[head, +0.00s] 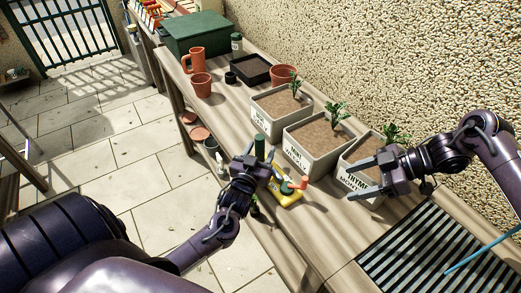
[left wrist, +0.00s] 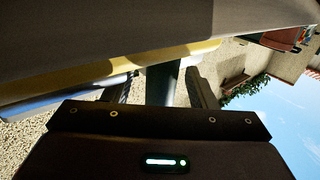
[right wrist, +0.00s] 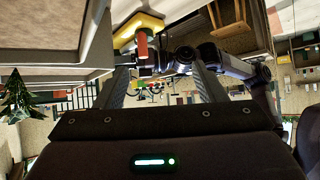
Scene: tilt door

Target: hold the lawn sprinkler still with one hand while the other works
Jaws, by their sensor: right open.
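The lawn sprinkler (head: 289,199) has a yellow base and an orange-red end piece. It rests on the bench in front of the planters; it also shows in the right wrist view (right wrist: 143,27). My left gripper (head: 261,153) is beside the sprinkler, toward the bench's front edge, with its fingers apart. A dark green cylinder (left wrist: 163,82) shows between its fingers in the left wrist view, with gaps at both sides. My right gripper (head: 364,176) is open and empty, in front of the thyme planter (head: 351,178), right of the sprinkler.
Two more soil-filled planters (head: 281,123) (head: 319,164) stand behind the sprinkler. A slatted grate (head: 430,262) lies at the bench's right end, with a blue stick (head: 483,255). Pots, a black tray (head: 250,72) and a green box (head: 195,34) stand farther back. A rough wall borders the bench.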

